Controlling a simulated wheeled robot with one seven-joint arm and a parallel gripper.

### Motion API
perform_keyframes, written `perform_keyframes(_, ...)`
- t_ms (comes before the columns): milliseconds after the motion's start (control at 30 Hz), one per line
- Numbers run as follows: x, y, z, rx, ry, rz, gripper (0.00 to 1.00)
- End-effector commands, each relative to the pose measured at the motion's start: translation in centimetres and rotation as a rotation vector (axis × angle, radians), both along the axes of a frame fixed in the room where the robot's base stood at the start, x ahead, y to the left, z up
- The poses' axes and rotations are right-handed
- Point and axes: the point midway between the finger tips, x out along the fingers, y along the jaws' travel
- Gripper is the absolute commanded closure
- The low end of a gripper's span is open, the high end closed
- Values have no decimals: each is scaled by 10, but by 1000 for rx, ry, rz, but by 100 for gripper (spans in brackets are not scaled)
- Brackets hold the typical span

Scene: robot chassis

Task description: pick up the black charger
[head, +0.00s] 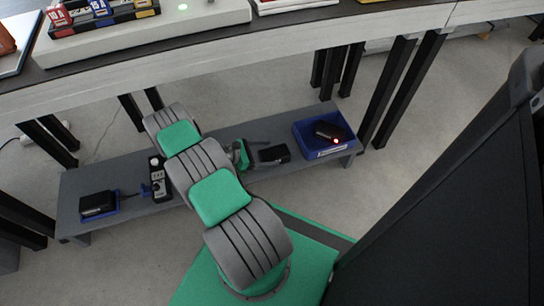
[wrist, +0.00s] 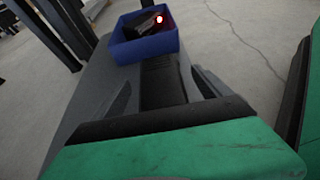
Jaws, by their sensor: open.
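A black block-shaped thing (head: 274,154), which looks like the black charger, lies on the low grey bench, to the left of a blue bin. In the wrist view the black charger (wrist: 161,78) lies between the two fingers, running away toward the bin. My gripper (wrist: 161,84) is open, with one finger on each side of it; I cannot tell whether they touch it. In the head view my gripper (head: 250,153) is just left of the charger, partly hidden by my arm.
The blue bin (head: 304,143) at the bench's right end holds a dark device with a red light; it also shows ahead in the wrist view (wrist: 140,51). A black device (head: 157,180) and a blue tray (head: 116,210) lie left. A tabletop (head: 200,52) overhangs behind.

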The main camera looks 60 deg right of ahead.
Motion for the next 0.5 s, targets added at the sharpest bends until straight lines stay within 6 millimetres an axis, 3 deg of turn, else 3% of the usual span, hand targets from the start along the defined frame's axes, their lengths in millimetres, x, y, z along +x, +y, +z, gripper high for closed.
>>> perform_keyframes(167,-20,-20,-22,1,0,-4,13)
perform_keyframes(300,-30,-31,-24,1,-1,0,13)
perform_keyframes(500,-30,-31,-22,1,0,4,13)
